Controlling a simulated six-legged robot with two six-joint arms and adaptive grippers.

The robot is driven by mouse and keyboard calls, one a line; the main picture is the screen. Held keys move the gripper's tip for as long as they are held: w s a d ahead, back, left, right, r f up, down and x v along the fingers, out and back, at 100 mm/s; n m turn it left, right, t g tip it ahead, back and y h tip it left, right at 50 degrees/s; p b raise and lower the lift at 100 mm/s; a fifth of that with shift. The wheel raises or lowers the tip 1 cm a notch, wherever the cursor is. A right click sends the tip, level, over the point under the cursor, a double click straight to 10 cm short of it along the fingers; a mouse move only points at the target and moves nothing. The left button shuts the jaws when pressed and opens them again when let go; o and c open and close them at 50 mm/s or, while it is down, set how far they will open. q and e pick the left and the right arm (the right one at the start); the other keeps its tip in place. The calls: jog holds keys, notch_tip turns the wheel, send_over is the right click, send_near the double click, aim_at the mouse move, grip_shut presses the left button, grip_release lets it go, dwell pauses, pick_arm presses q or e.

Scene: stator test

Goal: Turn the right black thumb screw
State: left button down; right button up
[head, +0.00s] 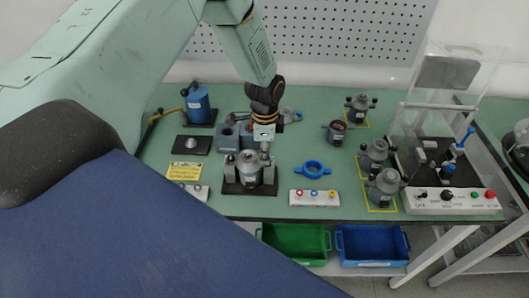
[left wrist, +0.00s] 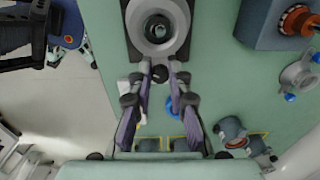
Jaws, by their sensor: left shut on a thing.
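The grey metal stator (head: 248,172) stands upright on a black base plate (head: 238,187) at the front middle of the green table. A black thumb screw (head: 229,167) sticks out on its left side. My left gripper (head: 266,158) comes down from above at the stator's right side. In the left wrist view, the fingers of my left gripper (left wrist: 161,76) are shut on the right black thumb screw (left wrist: 160,73), next to the stator's round body (left wrist: 160,28). In the head view that screw is mostly hidden by the gripper. My right gripper is in neither view.
A blue ring (head: 312,170) and a white button box (head: 314,197) lie right of the stator. More grey stators (head: 385,187) stand in yellow-marked squares. A test rig (head: 450,165) is farther right. Green (head: 295,243) and blue (head: 372,246) bins sit below the table's front edge.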

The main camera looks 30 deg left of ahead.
pick_arm(q)
jog(key=shift+w+d+f, duration=0.15)
jog(key=shift+w+d, duration=0.05)
jog(key=shift+s+a, duration=0.1)
jog(key=n+p, duration=0.1)
jog(key=n, duration=0.2)
jog(key=shift+n, duration=0.8)
jog(key=c, duration=1.3)
grip_release()
jog(key=shift+o, duration=0.2)
